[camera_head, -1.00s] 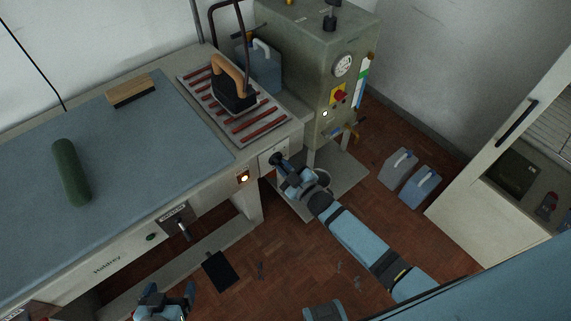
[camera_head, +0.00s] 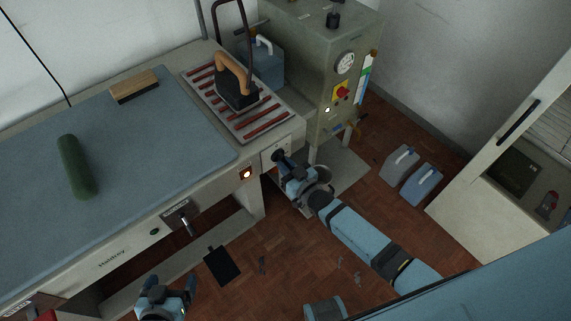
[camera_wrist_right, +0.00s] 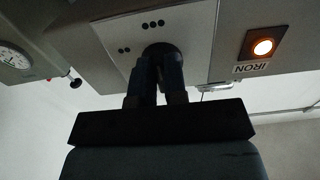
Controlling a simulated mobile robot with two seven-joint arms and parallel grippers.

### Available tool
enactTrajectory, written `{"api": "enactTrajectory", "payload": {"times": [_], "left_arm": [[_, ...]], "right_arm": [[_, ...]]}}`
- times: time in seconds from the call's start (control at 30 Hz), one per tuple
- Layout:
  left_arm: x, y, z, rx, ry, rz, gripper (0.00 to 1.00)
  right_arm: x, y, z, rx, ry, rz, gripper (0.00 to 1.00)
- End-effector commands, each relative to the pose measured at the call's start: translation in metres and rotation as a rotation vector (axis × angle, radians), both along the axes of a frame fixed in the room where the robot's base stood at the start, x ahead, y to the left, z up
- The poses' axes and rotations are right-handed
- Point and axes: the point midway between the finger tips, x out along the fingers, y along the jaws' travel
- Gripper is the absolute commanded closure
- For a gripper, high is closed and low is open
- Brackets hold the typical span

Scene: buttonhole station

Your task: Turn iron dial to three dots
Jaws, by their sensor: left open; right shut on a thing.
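The iron dial (camera_wrist_right: 158,50) is a dark round knob on a pale plate (camera_wrist_right: 193,32) on the table's front. In the right wrist view the plate carries groups of dots; one group of three dots shows above the knob. My right gripper (camera_wrist_right: 158,72) is shut on the dial, its fingers hiding most of it and any pointer mark. In the head view my right gripper (camera_head: 287,166) is at the table's right front corner. My left gripper (camera_head: 170,285) is open and empty, low in front of the table.
The iron (camera_head: 236,86) stands on a red-striped rest (camera_head: 262,123). A lit orange lamp (camera_head: 247,173) labelled IRON sits left of the dial. A grey-green boiler cabinet (camera_head: 310,60) stands behind. Jugs (camera_head: 423,184) stand on the floor at right.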

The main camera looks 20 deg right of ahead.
Motion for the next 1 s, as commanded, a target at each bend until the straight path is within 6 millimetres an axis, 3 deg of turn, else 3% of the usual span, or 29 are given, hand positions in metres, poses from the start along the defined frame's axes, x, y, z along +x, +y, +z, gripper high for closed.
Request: {"api": "enactTrajectory", "payload": {"times": [0.37, 0.4, 0.5, 0.83, 1.0], "left_arm": [[-0.001, 0.0, -0.003, 0.002, 0.006, 0.0, 0.11], [-0.001, 0.0, -0.003, 0.002, 0.006, 0.0, 0.11], [-0.001, 0.0, -0.003, 0.002, 0.006, 0.0, 0.11], [0.0, 0.0, -0.002, 0.001, 0.003, 0.0, 0.11], [0.0, 0.0, -0.002, 0.0, 0.001, 0.0, 0.11]], "right_arm": [[-0.001, 0.0, -0.001, 0.005, 0.004, 0.0, 1.0], [-0.001, 0.0, -0.001, 0.005, 0.004, 0.0, 0.8], [-0.001, 0.0, -0.001, 0.005, 0.004, 0.0, 0.62], [-0.004, -0.001, -0.001, 0.003, 0.002, 0.0, 0.62], [-0.028, -0.01, -0.001, 0.004, 0.004, 0.0, 0.62]]}}
